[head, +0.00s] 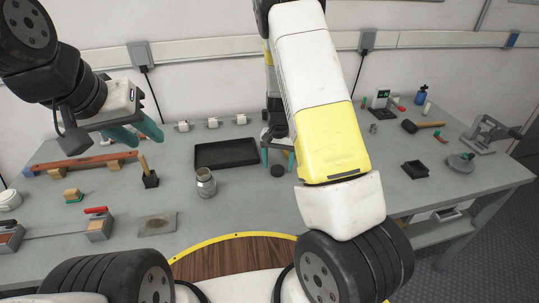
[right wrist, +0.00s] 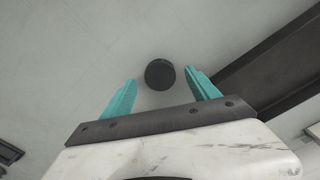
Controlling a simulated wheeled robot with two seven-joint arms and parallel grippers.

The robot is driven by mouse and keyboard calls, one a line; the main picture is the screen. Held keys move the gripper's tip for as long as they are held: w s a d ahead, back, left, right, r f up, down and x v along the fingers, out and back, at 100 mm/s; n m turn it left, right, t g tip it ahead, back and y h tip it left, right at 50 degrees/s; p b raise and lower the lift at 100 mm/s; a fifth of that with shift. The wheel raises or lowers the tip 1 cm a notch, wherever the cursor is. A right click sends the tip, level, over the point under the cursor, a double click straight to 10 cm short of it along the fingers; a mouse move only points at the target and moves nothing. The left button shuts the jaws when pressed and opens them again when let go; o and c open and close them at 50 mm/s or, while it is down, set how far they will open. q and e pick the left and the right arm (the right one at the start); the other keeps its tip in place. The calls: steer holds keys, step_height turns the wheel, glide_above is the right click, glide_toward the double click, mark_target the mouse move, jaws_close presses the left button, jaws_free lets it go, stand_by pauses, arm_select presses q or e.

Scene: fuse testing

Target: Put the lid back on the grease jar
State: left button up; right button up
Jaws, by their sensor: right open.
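The grease jar (head: 205,184) is a grey metal jar standing upright and open-topped on the table. The lid, a small black disc (head: 277,171), lies on the table to the right of the jar. In the right wrist view the lid (right wrist: 160,75) shows between the fingertips, with a gap on each side. My right gripper (head: 277,158) is open and empty, pointing down near the lid; it also shows in the right wrist view (right wrist: 161,79). My left gripper (head: 142,131) is raised at the left, its teal fingers apart and empty.
A black tray (head: 205,162) lies behind the jar and left of the lid. A flat grey plate (head: 157,225) lies nearer.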

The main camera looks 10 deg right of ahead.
steer(key=shift+f, duration=0.65)
jaws_close()
steer(key=shift+r, duration=0.65)
step_height(320, 180, up, 2)
steer(key=shift+r, duration=0.1)
steer(key=shift+s+a+r, duration=0.15)
steer(key=shift+s+a, duration=0.35)
steer(key=shift+s, duration=0.05)
steer(key=s+a, duration=0.3)
steer(key=s, duration=0.1)
steer(key=s+a+r, duration=0.1)
steer(key=s+a, duration=0.1)
steer(key=s, duration=0.2)
steer(key=s+a, duration=0.3)
steer(key=shift+s+a+r, duration=0.15)
steer(key=shift+s+a, duration=0.15)
steer(key=shift+s, duration=0.1)
